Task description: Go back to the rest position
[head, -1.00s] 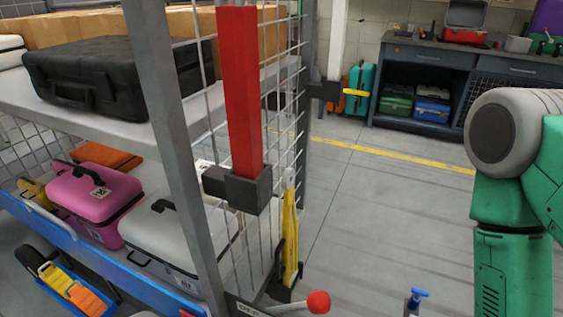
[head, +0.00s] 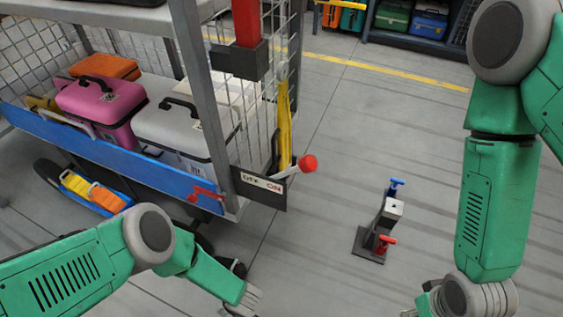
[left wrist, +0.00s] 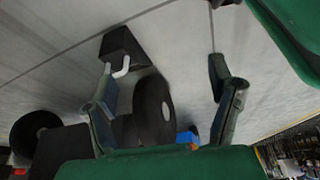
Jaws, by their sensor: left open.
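My left arm comes in from the lower left of the head view and ends at the bottom edge beside the cart, where its gripper is cut off. In the left wrist view my left gripper (left wrist: 165,88) is open, its two dark fingers well apart. Nothing is held between them; the floor and a black wheel (left wrist: 152,110) show behind. My right arm hangs down at the right of the head view, its wrist at the bottom edge.
A wire-sided cart (head: 196,62) with a pink case (head: 98,106) and a white case (head: 185,128) stands at left. A red-knobbed lever (head: 308,163) juts from its OFF/ON plate (head: 260,187). A small stand (head: 369,246) with blue and red handles is on the floor, otherwise clear between my arms.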

